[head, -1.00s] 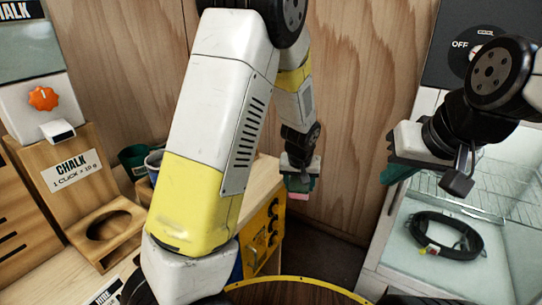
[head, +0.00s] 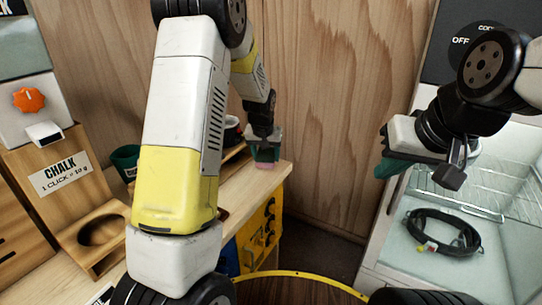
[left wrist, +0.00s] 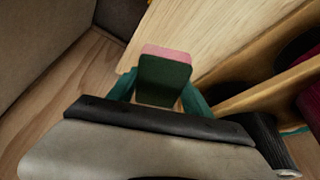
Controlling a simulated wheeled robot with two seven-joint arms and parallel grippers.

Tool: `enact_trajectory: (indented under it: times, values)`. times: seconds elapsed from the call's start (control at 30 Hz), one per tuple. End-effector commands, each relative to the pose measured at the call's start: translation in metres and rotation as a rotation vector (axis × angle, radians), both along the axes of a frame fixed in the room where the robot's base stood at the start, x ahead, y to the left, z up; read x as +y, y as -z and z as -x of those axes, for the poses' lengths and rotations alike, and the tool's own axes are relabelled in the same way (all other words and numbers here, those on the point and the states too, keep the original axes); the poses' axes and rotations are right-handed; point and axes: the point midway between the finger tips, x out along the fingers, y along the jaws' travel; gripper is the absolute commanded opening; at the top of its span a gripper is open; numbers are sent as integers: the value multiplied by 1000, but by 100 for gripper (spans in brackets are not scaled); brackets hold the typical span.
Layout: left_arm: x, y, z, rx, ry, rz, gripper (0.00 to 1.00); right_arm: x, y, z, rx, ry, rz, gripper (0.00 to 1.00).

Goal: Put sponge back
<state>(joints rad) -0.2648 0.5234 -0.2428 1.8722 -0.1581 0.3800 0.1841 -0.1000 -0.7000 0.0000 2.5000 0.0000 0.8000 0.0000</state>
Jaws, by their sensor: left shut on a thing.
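The sponge (head: 266,164), pink with a dark green side, is held in my left gripper (head: 264,150). In the left wrist view the sponge (left wrist: 164,78) sits between the green fingertips of my left gripper (left wrist: 160,97), its pink edge facing away. It is at the right end of the wooden counter (head: 250,195); I cannot tell whether it touches the top. My right gripper (head: 392,165) is at the right, in front of the glass-fronted cabinet, with green fingertips partly hidden; no held thing shows.
A wooden rack (left wrist: 270,95) with compartments stands beside the sponge in the left wrist view. A dark green cup (head: 126,160) and the chalk dispenser (head: 70,175) are further left. A coiled black cable (head: 440,232) lies in the cabinet. Bare counter shows at its right end.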

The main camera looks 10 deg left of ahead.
Motion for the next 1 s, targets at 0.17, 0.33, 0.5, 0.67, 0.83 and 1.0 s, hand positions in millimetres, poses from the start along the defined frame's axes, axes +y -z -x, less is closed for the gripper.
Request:
enact_trajectory:
  times: [0.17,0.33,0.5,0.67,0.83,1.0]
  values:
    - [8,7,-5,4,0,0,20,0,0,0,0,0,0,0]
    - [8,33,-5,3,0,0,20,0,0,0,0,0,0,0]
    - [8,36,-6,0,0,1,20,0,0,0,0,0,0,0]
    - [8,38,-5,1,0,0,20,0,0,0,0,0,0,0]
    - [8,39,-5,1,0,0,80,0,0,0,0,0,0,0]
    - [8,38,-5,1,0,0,80,0,0,0,0,0,0,0]
